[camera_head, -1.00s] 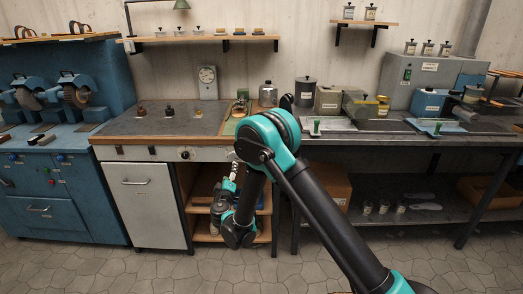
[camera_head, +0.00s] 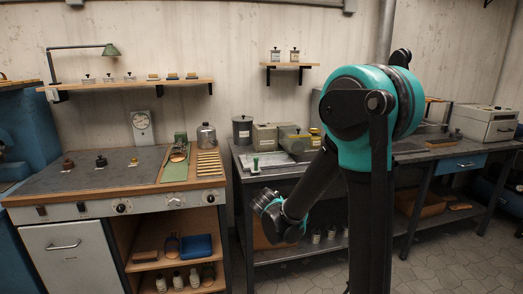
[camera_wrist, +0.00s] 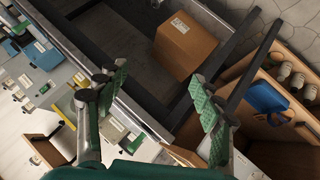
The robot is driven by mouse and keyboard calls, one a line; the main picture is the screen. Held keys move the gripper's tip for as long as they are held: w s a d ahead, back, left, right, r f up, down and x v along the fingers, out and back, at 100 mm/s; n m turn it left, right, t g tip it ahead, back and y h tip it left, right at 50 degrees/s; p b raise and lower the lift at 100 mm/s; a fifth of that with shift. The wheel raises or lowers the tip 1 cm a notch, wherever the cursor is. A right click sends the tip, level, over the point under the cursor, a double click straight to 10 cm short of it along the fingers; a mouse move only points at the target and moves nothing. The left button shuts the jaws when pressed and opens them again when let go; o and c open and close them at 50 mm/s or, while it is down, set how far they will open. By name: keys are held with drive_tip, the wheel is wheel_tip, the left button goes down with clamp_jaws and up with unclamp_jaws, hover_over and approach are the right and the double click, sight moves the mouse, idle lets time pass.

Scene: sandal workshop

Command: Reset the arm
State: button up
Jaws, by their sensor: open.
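My gripper (camera_wrist: 160,92) is open and empty in the wrist view, with its two green-padded fingers spread apart. Beyond the fingers lies the lower shelf of the dark metal bench, with a brown cardboard box (camera_wrist: 185,43) on it. My arm (camera_head: 365,115) stands bent at the right of the middle in the head view, with its elbow high. Its wrist end (camera_head: 278,215) hangs in front of the bench, below the top's level. The gripper's fingers cannot be made out in the head view.
A workbench (camera_head: 60,213) with knobs stands at left. Its open compartment holds a blue tray (camera_head: 196,246) and several bottles. A dark metal bench (camera_head: 420,154) carrying canisters and boxes runs right behind my arm. Tiled floor (camera_head: 455,255) is clear at the lower right.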

drive_tip(key=s+d+f+m+g+y, duration=0.1)
drive_tip(key=s+d+f+m+g, duration=0.15)
drive_tip(key=s+d, duration=0.9)
drive_tip(key=s+f+m+g+y, duration=0.2)
drive_tip(key=s, duration=1.2)
drive_tip(key=shift+f+g, duration=0.25)
drive_tip(key=shift+g, duration=0.1)
drive_tip(key=shift+s+a+m, duration=0.1)
drive_tip(key=shift+m, duration=0.15)
